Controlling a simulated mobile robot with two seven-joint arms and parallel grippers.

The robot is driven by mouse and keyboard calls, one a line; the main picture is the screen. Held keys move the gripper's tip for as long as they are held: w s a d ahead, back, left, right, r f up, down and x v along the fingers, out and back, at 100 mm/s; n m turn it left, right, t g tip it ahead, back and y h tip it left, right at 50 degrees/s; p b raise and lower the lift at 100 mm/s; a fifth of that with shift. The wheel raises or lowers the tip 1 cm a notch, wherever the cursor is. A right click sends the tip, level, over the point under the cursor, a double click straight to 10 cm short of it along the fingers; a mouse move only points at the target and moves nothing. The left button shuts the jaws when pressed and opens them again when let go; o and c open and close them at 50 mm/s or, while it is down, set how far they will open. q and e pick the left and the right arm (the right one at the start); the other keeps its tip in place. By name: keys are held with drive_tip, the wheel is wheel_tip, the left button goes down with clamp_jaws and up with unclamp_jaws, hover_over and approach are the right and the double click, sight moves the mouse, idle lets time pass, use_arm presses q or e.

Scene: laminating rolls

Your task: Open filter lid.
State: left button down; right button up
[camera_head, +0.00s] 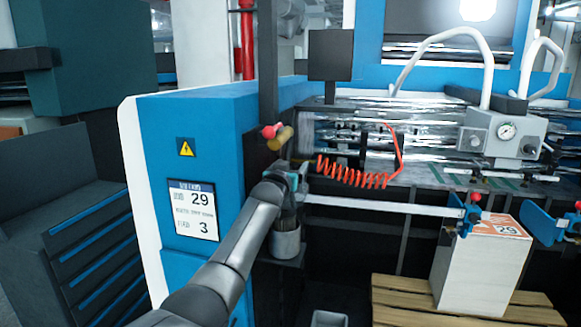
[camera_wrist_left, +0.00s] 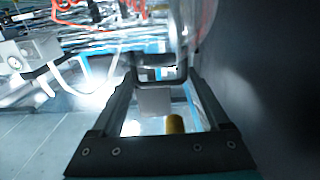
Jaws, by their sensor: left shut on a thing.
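My left gripper (camera_head: 292,182) reaches in from the lower left to the blue machine's front, just above a grey cylindrical cup (camera_head: 286,242). In the left wrist view, its two dark fingers (camera_wrist_left: 160,78) close at their tips on a dark U-shaped handle, which I take to be the filter lid's. A pale grey block (camera_wrist_left: 155,102) and a yellow cylinder (camera_wrist_left: 174,124) show between the fingers. The lid itself is mostly hidden behind the gripper in the head view, so I cannot tell how far it stands open. My right gripper is out of view.
A yellow cylinder with a red knob (camera_head: 268,132) sits just above my gripper. A coiled orange hose (camera_head: 352,175) hangs right of it. A white box (camera_head: 485,265) stands on a wooden pallet (camera_head: 400,300) at lower right. The blue cabinet (camera_head: 190,130) borders my arm.

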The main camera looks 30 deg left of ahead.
use_arm(q)
drive_tip(key=shift+w+r, duration=0.3)
drive_tip(key=shift+r, duration=0.25)
drive_tip(key=shift+c, duration=1.7)
unclamp_jaws()
drive_tip(key=shift+o, duration=1.2)
drive_tip(key=shift+w+d+f, duration=0.1)
drive_tip(key=shift+f, duration=0.2)
drive_tip(key=shift+v, duration=1.3)
drive_tip(key=b+v, duration=0.1)
drive_tip(key=v, duration=1.1)
drive_tip(key=shift+s, duration=0.35)
